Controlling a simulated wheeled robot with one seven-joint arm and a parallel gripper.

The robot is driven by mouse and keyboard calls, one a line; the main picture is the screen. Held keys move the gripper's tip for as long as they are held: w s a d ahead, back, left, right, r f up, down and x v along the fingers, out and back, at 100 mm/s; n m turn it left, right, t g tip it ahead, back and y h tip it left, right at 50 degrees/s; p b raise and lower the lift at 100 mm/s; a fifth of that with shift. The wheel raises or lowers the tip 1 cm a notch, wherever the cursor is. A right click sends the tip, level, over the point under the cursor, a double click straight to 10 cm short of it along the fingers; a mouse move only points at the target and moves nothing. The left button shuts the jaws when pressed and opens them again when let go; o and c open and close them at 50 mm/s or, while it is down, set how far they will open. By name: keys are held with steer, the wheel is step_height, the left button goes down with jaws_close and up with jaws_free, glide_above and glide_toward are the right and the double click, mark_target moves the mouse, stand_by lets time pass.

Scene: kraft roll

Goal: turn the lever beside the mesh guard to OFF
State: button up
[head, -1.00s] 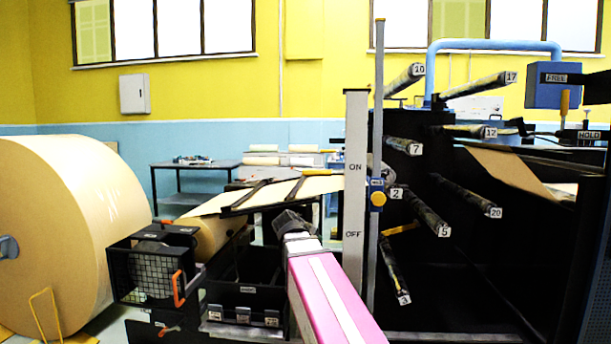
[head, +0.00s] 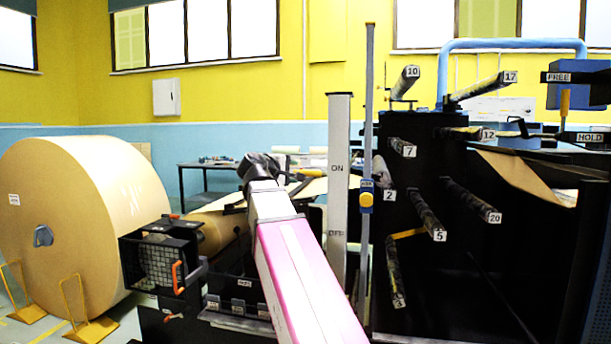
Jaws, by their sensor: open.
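The mesh guard (head: 157,266) is a black box with a wire-mesh front, low at left of centre. An orange handle (head: 178,278) stands upright at its right edge; I see no ON or OFF mark beside it. A pale upright post (head: 338,200) marked ON above and OFF below stands right of my arm. Beside it is a thin grey-blue upright bar with a yellow knob (head: 366,199) at a height between the two marks. My pink arm reaches up from the bottom, its dark wrist end right of and above the guard. My gripper's fingers are not visible.
A large kraft roll (head: 80,225) stands at left with yellow floor brackets (head: 92,318). A black rack with numbered rods (head: 420,210) fills the right. FREE (head: 558,77) and HOLD (head: 588,138) plates are at far right. Small labelled blocks (head: 238,307) sit right of the guard.

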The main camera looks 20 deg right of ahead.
mark_target(308, 174)
steer(key=x, duration=0.9)
steer(key=shift+d+f, duration=0.1)
steer(key=shift+f, duration=0.1)
jaws_close()
